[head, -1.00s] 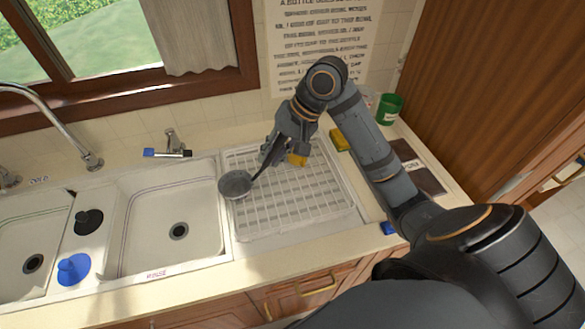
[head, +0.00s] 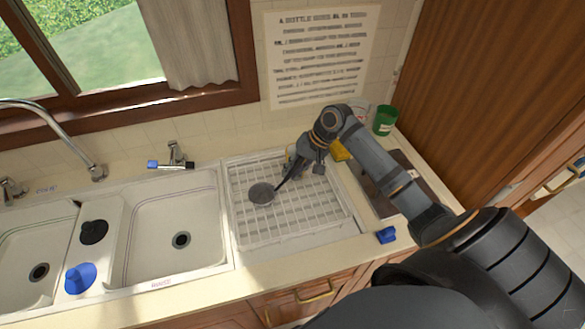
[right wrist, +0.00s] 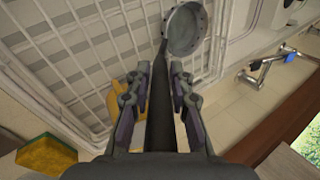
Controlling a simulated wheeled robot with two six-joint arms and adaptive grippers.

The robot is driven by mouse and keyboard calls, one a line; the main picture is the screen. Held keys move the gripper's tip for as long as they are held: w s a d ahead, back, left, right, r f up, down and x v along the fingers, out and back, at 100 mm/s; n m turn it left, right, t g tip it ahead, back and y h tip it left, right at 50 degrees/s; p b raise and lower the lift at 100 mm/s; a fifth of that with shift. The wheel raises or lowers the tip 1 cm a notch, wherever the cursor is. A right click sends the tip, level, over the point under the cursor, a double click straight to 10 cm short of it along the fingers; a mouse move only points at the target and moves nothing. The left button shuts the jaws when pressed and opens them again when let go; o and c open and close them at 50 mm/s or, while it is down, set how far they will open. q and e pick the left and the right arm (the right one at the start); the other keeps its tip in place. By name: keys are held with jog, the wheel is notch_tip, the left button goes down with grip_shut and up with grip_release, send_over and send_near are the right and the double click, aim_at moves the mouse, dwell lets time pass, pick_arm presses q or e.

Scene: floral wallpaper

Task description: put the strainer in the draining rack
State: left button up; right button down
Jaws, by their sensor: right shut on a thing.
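The strainer (head: 261,193) is grey with a round bowl and a long dark handle. My right gripper (head: 298,167) is shut on the handle. In the right wrist view, the handle runs between the two fingers (right wrist: 160,82) and the perforated bowl (right wrist: 186,30) lies ahead of them. The draining rack (head: 294,240) is a white grid tray right of the sinks. The bowl is over the left part of its grid, inside the rim. I cannot tell whether it touches the grid. My left gripper is out of view.
Two sink basins (head: 150,260) lie left of the rack. A green cup (head: 386,119) and a yellow sponge (head: 339,150) stand behind and right of it. A small blue object (head: 386,235) lies on the counter at the rack's right. A tap (head: 176,155) is at the back.

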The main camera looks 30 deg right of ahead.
jog(key=shift+f, duration=0.2)
jog(key=c, duration=1.2)
grip_release()
jog(key=b+v, duration=0.2)
jog(key=v, duration=1)
